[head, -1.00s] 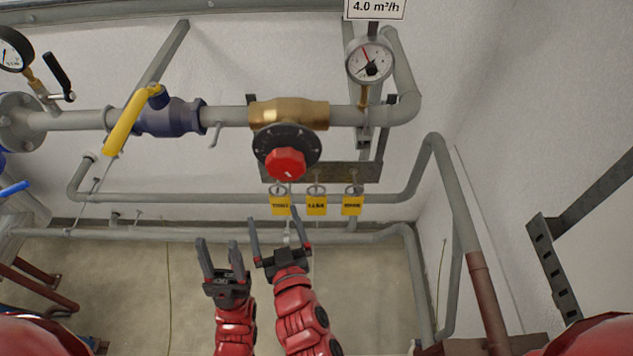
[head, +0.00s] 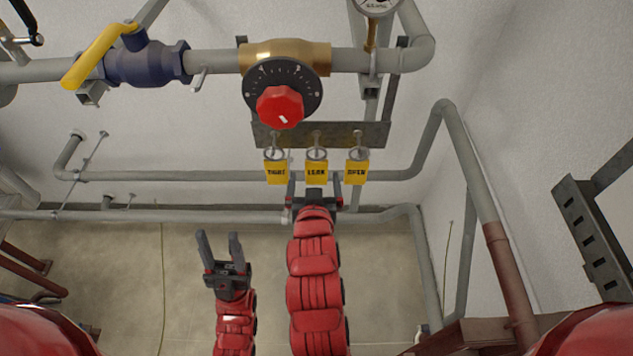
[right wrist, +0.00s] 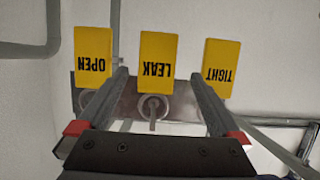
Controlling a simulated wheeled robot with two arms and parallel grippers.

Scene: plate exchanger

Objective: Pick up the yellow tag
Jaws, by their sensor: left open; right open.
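Three yellow tags hang from rings on a metal bracket: TIGHT (head: 276,172), LEAK (head: 316,170) and OPEN (head: 357,172). My right gripper (head: 315,182) is open just below the LEAK tag, one finger to each side of it. In the right wrist view the tags show upside down, with OPEN (right wrist: 92,56) left, LEAK (right wrist: 158,60) in the middle and TIGHT (right wrist: 221,66) right. There the LEAK tag lines up with the gap between the fingers; whether it is inside the gap I cannot tell. My left gripper (head: 219,238) is open and empty, lower left.
The metal bracket (head: 338,134) sits behind and above the tags. A red-knobbed valve (head: 280,106) is above the TIGHT tag. A grey pipe (head: 220,175) runs across behind the tags. A yellow-handled valve (head: 148,64) is upper left. Open floor lies below.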

